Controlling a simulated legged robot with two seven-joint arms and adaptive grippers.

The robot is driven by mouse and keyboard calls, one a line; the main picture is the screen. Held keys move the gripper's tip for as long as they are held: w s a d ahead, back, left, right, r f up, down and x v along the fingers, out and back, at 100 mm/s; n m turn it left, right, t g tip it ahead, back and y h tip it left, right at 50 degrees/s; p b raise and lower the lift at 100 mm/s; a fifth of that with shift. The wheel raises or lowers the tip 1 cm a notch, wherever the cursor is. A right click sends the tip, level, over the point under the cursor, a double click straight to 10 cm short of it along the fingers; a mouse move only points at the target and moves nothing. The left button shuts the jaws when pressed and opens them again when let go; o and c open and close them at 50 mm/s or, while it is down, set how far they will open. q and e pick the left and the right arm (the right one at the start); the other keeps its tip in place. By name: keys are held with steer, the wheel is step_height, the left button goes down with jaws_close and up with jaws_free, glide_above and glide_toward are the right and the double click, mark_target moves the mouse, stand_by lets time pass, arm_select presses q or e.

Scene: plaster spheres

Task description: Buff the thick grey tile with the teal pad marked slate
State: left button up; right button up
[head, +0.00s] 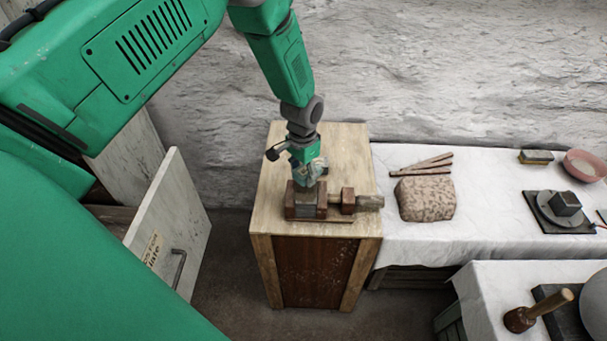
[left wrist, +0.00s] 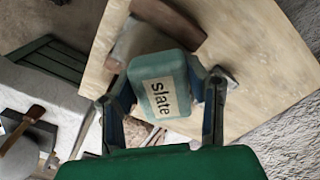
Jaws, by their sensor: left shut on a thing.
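My left gripper (head: 307,174) is shut on the teal pad, whose label reads "slate" in the left wrist view (left wrist: 166,70). In the head view the gripper points down over a wooden clamp (head: 347,203) on a wooden cabinet. A thick grey tile (head: 307,201) stands between the clamp's brown jaws, right below the gripper. In the left wrist view the tile (left wrist: 134,40) is partly hidden behind the pad. I cannot tell whether pad and tile touch. My right gripper is in neither view.
The cabinet top (head: 345,147) is clear behind the clamp. A cloth-covered table to the right holds a speckled stone block (head: 426,198), wooden sticks (head: 427,163), a pink bowl (head: 584,166) and a turntable. A mallet (head: 537,311) lies front right. An open door panel (head: 172,222) stands at left.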

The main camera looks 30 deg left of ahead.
arm_select(q)
steer(key=shift+f, duration=0.1)
step_height(320, 180, up, 4)
steer(key=p, duration=0.3)
stand_by(0.8)
